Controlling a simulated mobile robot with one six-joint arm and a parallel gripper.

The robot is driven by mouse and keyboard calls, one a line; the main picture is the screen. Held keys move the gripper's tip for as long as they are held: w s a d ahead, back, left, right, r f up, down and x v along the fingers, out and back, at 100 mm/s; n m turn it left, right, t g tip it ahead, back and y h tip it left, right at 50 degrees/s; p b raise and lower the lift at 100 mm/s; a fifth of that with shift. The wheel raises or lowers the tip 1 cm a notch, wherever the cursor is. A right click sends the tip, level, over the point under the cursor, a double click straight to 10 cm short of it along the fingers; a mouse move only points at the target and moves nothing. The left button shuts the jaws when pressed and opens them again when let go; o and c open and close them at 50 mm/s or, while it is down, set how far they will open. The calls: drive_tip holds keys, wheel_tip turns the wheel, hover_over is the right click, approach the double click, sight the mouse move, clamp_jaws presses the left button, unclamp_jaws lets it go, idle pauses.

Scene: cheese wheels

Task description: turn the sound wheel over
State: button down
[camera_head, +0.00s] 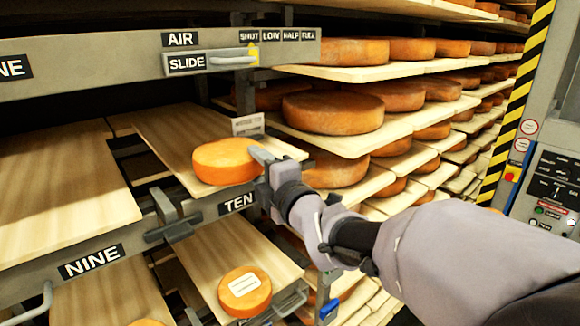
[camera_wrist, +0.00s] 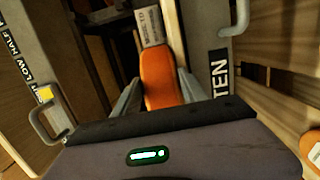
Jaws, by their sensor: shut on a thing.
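An orange cheese wheel (camera_head: 222,163) is at the right end of the wooden board (camera_head: 170,130) above the TEN plate. It lies roughly flat in the head view; I cannot tell whether it touches the board. My gripper (camera_head: 262,160) is shut on its right side. In the wrist view the wheel (camera_wrist: 158,75) shows edge-on between my two fingers (camera_wrist: 160,98). No label shows on it. A second wheel with a white label (camera_head: 244,291) lies on a lower board. Nothing visible names either one as the sound wheel.
A small card (camera_head: 248,125) stands behind the held wheel. A metal rail with the TEN plate (camera_head: 237,203) and a handle (camera_head: 172,228) runs in front. An AIR slide panel (camera_head: 210,61) hangs above. Shelves of wheels (camera_head: 333,111) fill the right. The NINE board (camera_head: 60,185) is bare.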

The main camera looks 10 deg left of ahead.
drive_tip(key=c, duration=0.6)
unclamp_jaws()
drive_tip(key=shift+r, duration=0.15)
drive_tip(key=shift+o, duration=0.2)
drive_tip(key=shift+f, duration=0.2)
drive_tip(key=shift+s+d, duration=0.1)
drive_tip(key=shift+d, duration=0.05)
drive_tip(key=b+v, duration=0.4)
drive_tip(key=v, duration=1.3)
drive_tip(key=d+f+m+h+b, duration=0.5)
drive_tip(key=d+f+m+b, duration=0.35)
drive_tip(key=f, duration=0.45)
drive_tip(key=d+f+m+h+b, duration=0.6)
drive_tip(key=d+f+m+b, duration=0.25)
drive_tip(key=f, duration=0.35)
drive_tip(key=s+f+m+g+b, duration=0.4)
drive_tip(key=s+f+m+b, duration=0.2)
drive_tip(key=f, duration=0.6)
drive_tip(key=s+a+f+m+g+y+b, duration=0.1)
drive_tip(key=s+f+m+g+b, duration=0.2)
drive_tip(key=s+f+m+b, duration=0.4)
drive_tip(key=s+f+b, duration=0.1)
drive_tip(key=s+f, duration=0.2)
drive_tip(key=f, duration=0.2)
drive_tip(key=shift+s+a+f+m+g, duration=0.3)
drive_tip(key=shift+s+f+g, duration=0.1)
